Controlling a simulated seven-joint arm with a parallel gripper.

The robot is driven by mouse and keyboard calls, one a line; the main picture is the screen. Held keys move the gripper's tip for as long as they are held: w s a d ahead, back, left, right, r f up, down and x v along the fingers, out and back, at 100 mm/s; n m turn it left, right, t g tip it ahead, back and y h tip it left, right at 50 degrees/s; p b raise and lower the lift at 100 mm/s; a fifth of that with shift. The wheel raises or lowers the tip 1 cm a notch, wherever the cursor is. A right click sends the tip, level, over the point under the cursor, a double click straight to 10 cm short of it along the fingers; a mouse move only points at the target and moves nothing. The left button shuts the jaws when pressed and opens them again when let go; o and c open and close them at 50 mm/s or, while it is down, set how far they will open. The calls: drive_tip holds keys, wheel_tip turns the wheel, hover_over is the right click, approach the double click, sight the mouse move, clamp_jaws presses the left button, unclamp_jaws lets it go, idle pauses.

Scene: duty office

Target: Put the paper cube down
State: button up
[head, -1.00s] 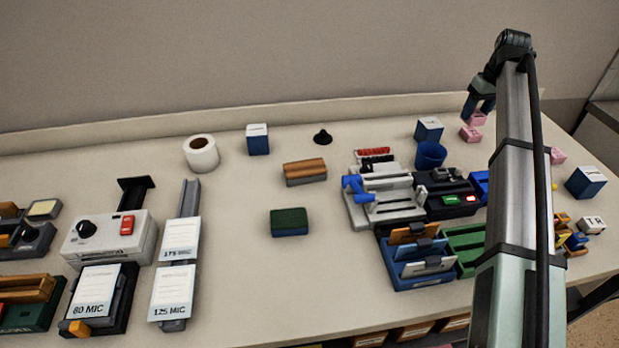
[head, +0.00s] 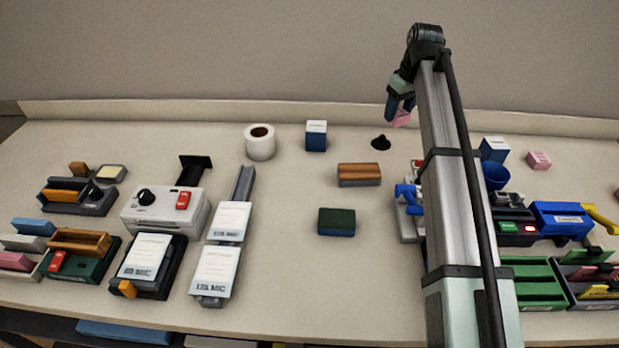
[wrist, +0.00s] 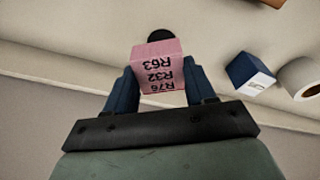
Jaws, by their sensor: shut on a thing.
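The paper cube (wrist: 160,68) is pink with printed codes, R63, R32 and R76, on the face toward the wrist camera. My gripper (wrist: 162,88) is shut on it, with a blue finger on each side. In the head view the cube (head: 401,119) shows as a small pink patch below my gripper (head: 398,110), near the back of the desk. It appears held above the surface; the exact height is hard to tell. My arm hides part of the desk to the right of it.
A blue-and-white box (head: 316,136) and a white tape roll (head: 260,142) stand further left. A wooden block (head: 358,175) lies nearer the front. Another pink cube (head: 539,160) sits at right. Bare desk lies between these.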

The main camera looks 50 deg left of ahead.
drive_tip(key=s+a+n, duration=0.2)
drive_tip(key=s+a, duration=0.3)
drive_tip(key=s, duration=0.7)
drive_tip(key=s+a+n, duration=0.1)
drive_tip(key=s+a, duration=0.4)
drive_tip(key=s, duration=0.7)
drive_tip(key=shift+g, duration=0.3)
drive_tip(key=shift+s+d+f, duration=0.2)
drive_tip(key=shift+d+f, duration=0.15)
drive_tip(key=shift+f, duration=1.45)
drive_tip(key=shift+s+d+f, duration=0.2)
drive_tip(key=shift+d+f, duration=0.2)
drive_tip(key=shift+f, duration=1.45)
drive_tip(key=shift+s+d+f, duration=0.2)
drive_tip(key=shift+d+f, duration=0.15)
drive_tip(key=shift+f, duration=1.45)
drive_tip(key=shift+f, duration=0.1)
drive_tip(key=o, duration=1)
drive_tip(key=shift+o, duration=0.2)
wheel_tip(320, 180, up, 12)
drive_tip(key=d, duration=0.2)
